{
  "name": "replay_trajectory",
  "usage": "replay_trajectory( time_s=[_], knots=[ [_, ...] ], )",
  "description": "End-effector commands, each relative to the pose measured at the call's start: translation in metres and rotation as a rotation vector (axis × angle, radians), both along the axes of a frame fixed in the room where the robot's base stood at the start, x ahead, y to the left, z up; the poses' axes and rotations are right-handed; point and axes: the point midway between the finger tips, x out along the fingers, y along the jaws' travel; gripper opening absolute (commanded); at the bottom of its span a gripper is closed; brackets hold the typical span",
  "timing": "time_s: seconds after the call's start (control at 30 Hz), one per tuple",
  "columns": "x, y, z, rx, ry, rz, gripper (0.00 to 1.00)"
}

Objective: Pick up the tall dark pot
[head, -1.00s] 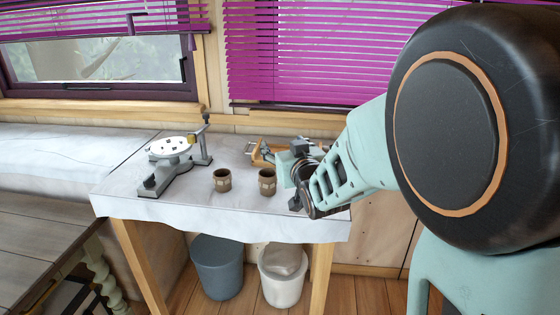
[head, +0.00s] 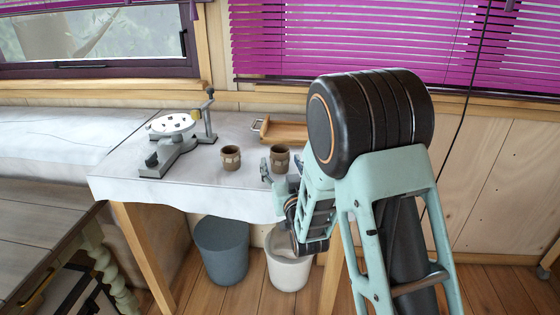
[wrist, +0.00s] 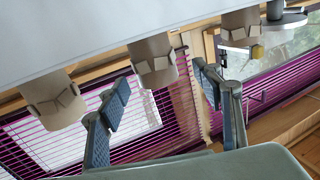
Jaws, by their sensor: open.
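Two brown pots with paler bands stand on the table in the head view, a left pot (head: 231,158) and a right pot (head: 280,159). The wrist view is upside down and shows three similar pots: one at its left (wrist: 52,98), one in the middle (wrist: 153,60) and one near the turntable (wrist: 240,25). I cannot tell for sure which is the tall dark one. My gripper (wrist: 160,92) is open and empty, and the middle pot appears between its fingers, beyond the tips. In the head view my gripper (head: 272,176) is at the table's front right; my arm hides that corner.
A grey turntable device (head: 174,134) stands at the table's left. A wooden tray (head: 284,131) lies at the back. A dark blue bin (head: 222,250) and a white bin (head: 288,268) stand under the table (head: 150,187). Clear cloth lies left of the pots.

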Motion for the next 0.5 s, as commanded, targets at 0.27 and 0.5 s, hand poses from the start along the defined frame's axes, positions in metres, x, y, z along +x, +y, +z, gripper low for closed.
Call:
replay_trajectory(
  time_s=[0.27, 0.5],
  knots=[
    [0.023, 0.003, -0.001, -0.002, -0.001, 0.001, 0.60],
    [0.051, 0.008, -0.002, -0.001, 0.001, 0.001, 0.60]
  ],
)
